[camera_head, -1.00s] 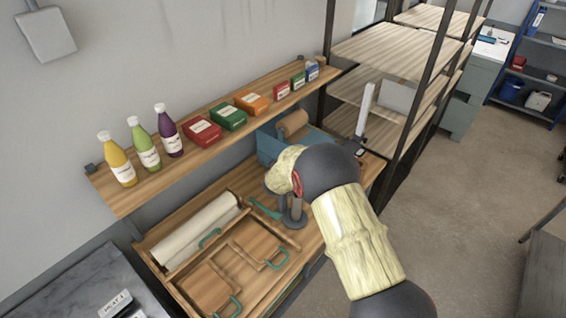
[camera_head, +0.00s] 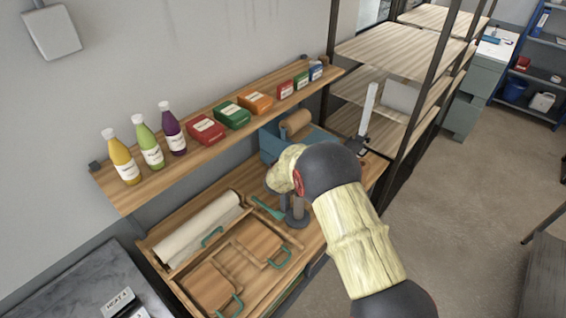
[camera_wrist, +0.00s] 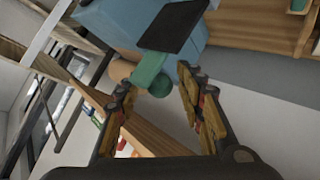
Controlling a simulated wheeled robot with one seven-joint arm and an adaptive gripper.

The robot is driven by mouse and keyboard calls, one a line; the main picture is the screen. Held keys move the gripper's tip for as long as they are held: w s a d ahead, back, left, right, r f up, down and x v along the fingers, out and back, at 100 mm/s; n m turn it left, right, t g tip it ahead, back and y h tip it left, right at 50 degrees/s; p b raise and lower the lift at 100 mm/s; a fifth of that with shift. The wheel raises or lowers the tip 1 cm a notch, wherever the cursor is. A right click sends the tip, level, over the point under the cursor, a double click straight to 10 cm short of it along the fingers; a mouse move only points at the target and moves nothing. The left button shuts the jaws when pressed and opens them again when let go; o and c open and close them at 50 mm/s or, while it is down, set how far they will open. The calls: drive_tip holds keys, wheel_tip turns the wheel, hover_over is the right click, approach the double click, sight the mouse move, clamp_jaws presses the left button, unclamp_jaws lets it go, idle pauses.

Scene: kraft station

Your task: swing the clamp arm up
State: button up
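In the wrist view my gripper (camera_wrist: 155,84) is open, with its two fingers spread apart. A green lever (camera_wrist: 150,68) with a round green knob (camera_wrist: 160,87) lies in the gap between the fingertips, by the blue machine (camera_wrist: 125,25); it looks like the clamp arm. I cannot tell whether a finger touches it. A dark plate (camera_wrist: 172,26) sits on the machine beside the lever. In the head view the blue machine (camera_head: 270,146) stands at the back of the bench with a brown paper roll (camera_head: 296,122).
A wall shelf (camera_head: 190,166) with bottles and small boxes runs above the bench. A wooden tray with a white roll (camera_head: 195,225) and teal-handled boards (camera_head: 258,243) lies in front. A white upright bar (camera_head: 369,108) stands right.

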drive_tip(key=v, duration=1.2)
idle(0.5)
